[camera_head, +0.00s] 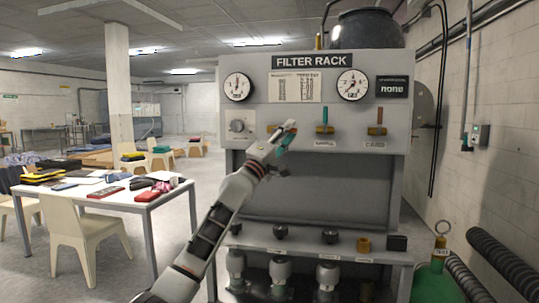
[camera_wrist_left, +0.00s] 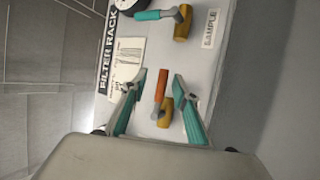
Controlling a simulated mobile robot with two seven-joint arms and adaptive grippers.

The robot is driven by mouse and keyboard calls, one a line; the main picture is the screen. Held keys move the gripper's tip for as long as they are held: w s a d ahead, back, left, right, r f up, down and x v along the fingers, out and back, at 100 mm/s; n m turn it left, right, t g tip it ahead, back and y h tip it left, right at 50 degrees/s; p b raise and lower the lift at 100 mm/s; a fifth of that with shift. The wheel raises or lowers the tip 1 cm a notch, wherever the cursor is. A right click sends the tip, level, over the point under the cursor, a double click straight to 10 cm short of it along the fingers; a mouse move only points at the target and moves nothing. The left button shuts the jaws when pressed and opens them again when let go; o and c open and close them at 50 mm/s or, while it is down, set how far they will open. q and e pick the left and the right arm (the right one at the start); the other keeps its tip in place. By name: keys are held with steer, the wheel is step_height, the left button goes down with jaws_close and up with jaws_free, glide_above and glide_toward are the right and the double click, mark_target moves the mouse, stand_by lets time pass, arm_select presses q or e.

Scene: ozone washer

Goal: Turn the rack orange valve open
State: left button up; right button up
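The rack's orange valve shows in the left wrist view, with an orange handle (camera_wrist_left: 161,86) on a brass body (camera_wrist_left: 166,112). My left gripper (camera_wrist_left: 160,76) is open, with one teal finger on each side of the orange handle. A gap shows on both sides. In the head view my left gripper (camera_head: 285,138) is in front of the panel's left valve and hides most of it; a bit of brass (camera_head: 271,128) shows beside it. My right gripper is out of view.
On the filter rack (camera_head: 310,60), the sample valve (camera_head: 325,120) and a brown-handled valve (camera_head: 377,121) stand to the right with handles upright. Two gauges (camera_head: 238,87) (camera_head: 352,84) sit above. A table (camera_head: 105,196) with chairs is at left. A green cylinder (camera_head: 432,284) stands at lower right.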

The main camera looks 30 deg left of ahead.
arm_select(q)
steer(key=v, duration=1)
steer(key=shift+a+f, duration=0.3)
